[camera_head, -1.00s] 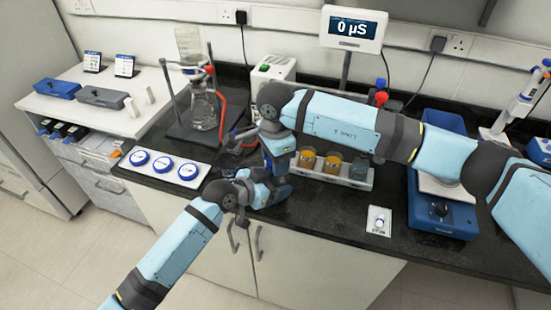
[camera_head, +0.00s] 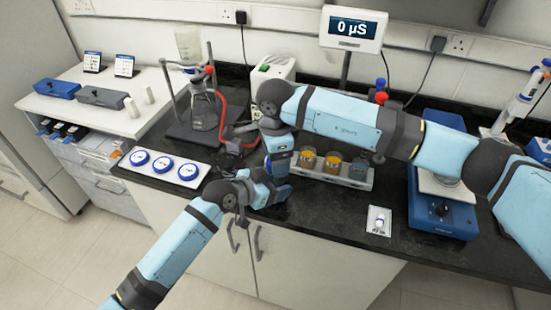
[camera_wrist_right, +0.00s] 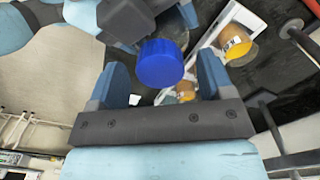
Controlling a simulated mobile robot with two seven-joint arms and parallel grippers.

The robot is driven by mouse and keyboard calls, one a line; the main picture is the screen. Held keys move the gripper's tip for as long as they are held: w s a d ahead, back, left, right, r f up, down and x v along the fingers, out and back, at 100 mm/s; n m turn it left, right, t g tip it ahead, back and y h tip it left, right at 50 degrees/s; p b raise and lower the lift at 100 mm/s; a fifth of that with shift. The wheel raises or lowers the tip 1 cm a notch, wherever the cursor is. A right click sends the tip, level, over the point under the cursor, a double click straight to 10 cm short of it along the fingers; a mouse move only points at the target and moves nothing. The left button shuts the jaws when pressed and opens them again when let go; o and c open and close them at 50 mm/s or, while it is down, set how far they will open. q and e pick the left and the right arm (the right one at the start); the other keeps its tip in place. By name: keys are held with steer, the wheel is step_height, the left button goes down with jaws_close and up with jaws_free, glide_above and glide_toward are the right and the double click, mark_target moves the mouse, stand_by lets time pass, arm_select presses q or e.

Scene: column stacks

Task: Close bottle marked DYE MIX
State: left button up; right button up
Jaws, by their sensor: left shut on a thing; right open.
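A round blue cap (camera_wrist_right: 161,64) shows in the right wrist view. It sits between the spread fingers of my right gripper (camera_wrist_right: 163,72), which is open. What lies under the cap is mostly hidden, and I cannot read any DYE MIX marking. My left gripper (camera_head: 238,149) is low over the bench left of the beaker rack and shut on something. What it holds is largely hidden by the arms in the head view.
A white rack (camera_head: 345,178) with amber and grey-blue beakers stands to the right. A flask (camera_head: 204,112) on a stand with red tubing is behind left. A white tray (camera_head: 128,165) with blue discs lies left. A blue instrument (camera_head: 436,215) stands right.

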step_height(320, 180, up, 4)
steer(key=shift+f, duration=0.1)
steer(key=o, duration=0.5)
step_height(320, 180, up, 12)
stand_by(0.5)
arm_select(q)
steer(key=o, duration=1.8)
steer(key=shift+c, duration=0.2)
steer(key=v, duration=1.3)
steer(key=shift+s+a+b, duration=0.25)
steer(key=shift+s+b, duration=0.05)
steer(key=shift+b, duration=0.1)
arm_select(e)
steer(key=shift+f, duration=0.4)
arm_select(q)
steer(key=shift+r, duration=0.1)
